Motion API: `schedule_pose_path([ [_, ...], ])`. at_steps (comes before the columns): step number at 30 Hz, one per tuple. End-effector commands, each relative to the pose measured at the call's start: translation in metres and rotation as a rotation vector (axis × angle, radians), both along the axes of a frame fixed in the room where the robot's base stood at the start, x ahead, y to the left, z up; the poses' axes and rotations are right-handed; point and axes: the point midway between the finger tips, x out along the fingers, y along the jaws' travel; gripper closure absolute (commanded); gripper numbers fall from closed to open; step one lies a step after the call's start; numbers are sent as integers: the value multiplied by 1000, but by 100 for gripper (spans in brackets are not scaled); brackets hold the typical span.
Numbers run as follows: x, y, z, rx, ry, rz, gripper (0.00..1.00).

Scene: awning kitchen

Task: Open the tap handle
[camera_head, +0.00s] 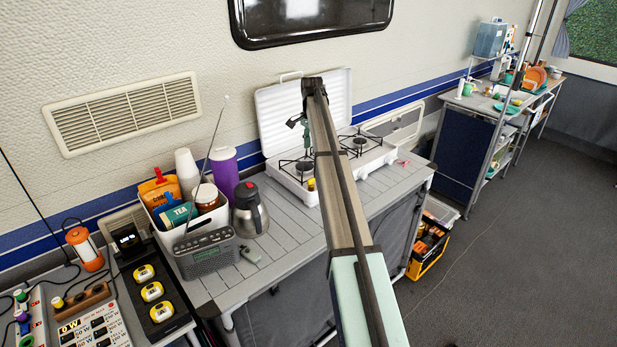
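I cannot make out a tap handle clearly in the head view. A blue translucent water container (490,40) stands raised above the far table at the upper right; any tap on it is too small to tell. My arm reaches from the bottom centre up over the camping stove. What looks like my gripper (299,123) hangs below the arm's far end, in front of the stove's raised lid. It is small, dark and partly hidden by the arm, so I cannot see its fingers clearly. It is far to the left of the water container.
The white two-burner stove (368,157) stands on the grey slatted table (285,240). A yellow-black crate (425,262) sits on the floor. The right floor is clear.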

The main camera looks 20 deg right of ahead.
Motion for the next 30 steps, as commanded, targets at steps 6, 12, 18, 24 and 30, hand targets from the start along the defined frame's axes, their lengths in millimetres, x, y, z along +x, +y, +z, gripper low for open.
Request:
schedule_pose_path([
  [6,-2,1,-40,0,2,1,61],
  [12,-1,1,-79,0,2,2,61],
  [18,-1,0,-115,0,2,2,61],
  [24,-1,0,-139,0,1,2,61],
  [30,0,0,-148,-1,0,2,61],
])
